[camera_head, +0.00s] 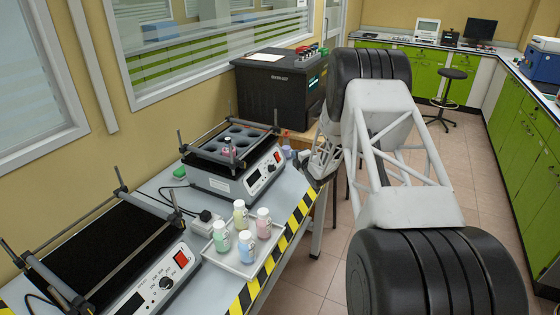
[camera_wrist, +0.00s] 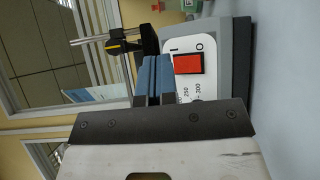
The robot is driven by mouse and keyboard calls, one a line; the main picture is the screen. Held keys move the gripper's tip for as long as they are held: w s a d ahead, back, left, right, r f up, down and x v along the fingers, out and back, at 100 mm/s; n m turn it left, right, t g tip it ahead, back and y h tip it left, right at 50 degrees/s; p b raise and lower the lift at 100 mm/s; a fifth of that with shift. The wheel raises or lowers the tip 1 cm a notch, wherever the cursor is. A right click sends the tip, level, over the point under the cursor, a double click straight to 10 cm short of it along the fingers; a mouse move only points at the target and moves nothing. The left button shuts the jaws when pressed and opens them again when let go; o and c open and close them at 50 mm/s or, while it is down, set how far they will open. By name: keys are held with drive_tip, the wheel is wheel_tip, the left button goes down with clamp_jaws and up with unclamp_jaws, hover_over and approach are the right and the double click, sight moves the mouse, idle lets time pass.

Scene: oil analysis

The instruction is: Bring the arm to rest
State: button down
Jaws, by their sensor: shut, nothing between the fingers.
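My gripper (camera_wrist: 154,78) shows in the wrist view with its two blue-padded fingers close together and nothing between them. In front of it and slightly right is the panel of a lab device with a red rocker switch (camera_wrist: 188,64). In the head view my white and black arm spans the right half of the picture. The gripper end (camera_head: 322,172) hangs near the table's right edge, beside the shaker with the round-holed top (camera_head: 236,165). The fingers are small and partly hidden there.
The grey table (camera_head: 290,205) has a yellow-black striped edge. A white tray (camera_head: 243,268) holds several capped bottles. A flat black-topped shaker (camera_head: 90,255) stands at the front left. A black box-shaped instrument (camera_head: 275,95) stands behind. Open floor (camera_head: 330,265) lies right of the table.

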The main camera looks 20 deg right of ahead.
idle(0.4)
drive_tip(key=s+a+r+m+g+h, duration=0.1)
drive_tip(key=s+a+r+m, duration=0.15)
drive_tip(key=r, duration=0.45)
drive_tip(key=s+a+r+m+g+h, duration=0.2)
drive_tip(key=s+r+m, duration=0.15)
drive_tip(key=r, duration=0.35)
drive_tip(key=s+a+r+m+g+h, duration=0.1)
drive_tip(key=s+a+r+m+g, duration=0.15)
drive_tip(key=s+r, duration=0.35)
drive_tip(key=s+a+r+m+g, duration=0.15)
drive_tip(key=s+a+r, duration=0.25)
drive_tip(key=s, duration=0.4)
drive_tip(key=s+a+r+m+g, duration=0.1)
drive_tip(key=s+a+m+g, duration=0.1)
drive_tip(key=s, duration=1.3)
drive_tip(key=s+a+r+m+g, duration=0.1)
drive_tip(key=s+a+m+g, duration=0.2)
drive_tip(key=s, duration=1.2)
drive_tip(key=s+a+r+m+g+y, duration=0.1)
drive_tip(key=s+a+m, duration=0.4)
drive_tip(key=s, duration=1.1)
drive_tip(key=shift+a+r+m+g, duration=0.35)
drive_tip(key=shift+a+g, duration=0.45)
drive_tip(key=shift+a, duration=0.45)
